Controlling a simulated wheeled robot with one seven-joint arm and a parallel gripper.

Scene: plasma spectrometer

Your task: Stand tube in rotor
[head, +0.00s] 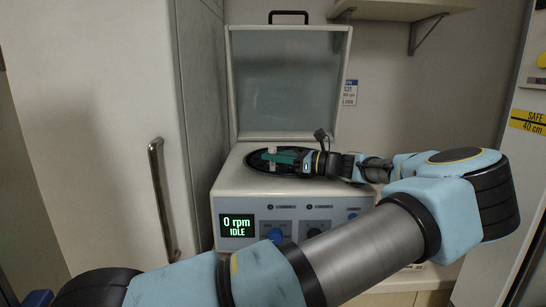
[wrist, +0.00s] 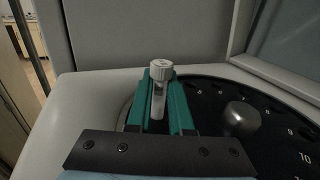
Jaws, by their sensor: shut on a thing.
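My gripper (head: 285,157) reaches in from the right over the open centrifuge's dark rotor (head: 254,164). In the wrist view my gripper's green fingers (wrist: 161,97) are shut on a white-capped tube (wrist: 159,72), which stands roughly upright between them. The tube is over the rotor's left edge. Its lower end is hidden, so I cannot tell whether it sits in a hole.
The centrifuge lid (head: 290,85) stands open behind the rotor. The front display (head: 237,226) reads 0 rpm, IDLE. A tall cabinet with a handle (head: 160,195) stands close on the left. A shelf (head: 405,10) is above right.

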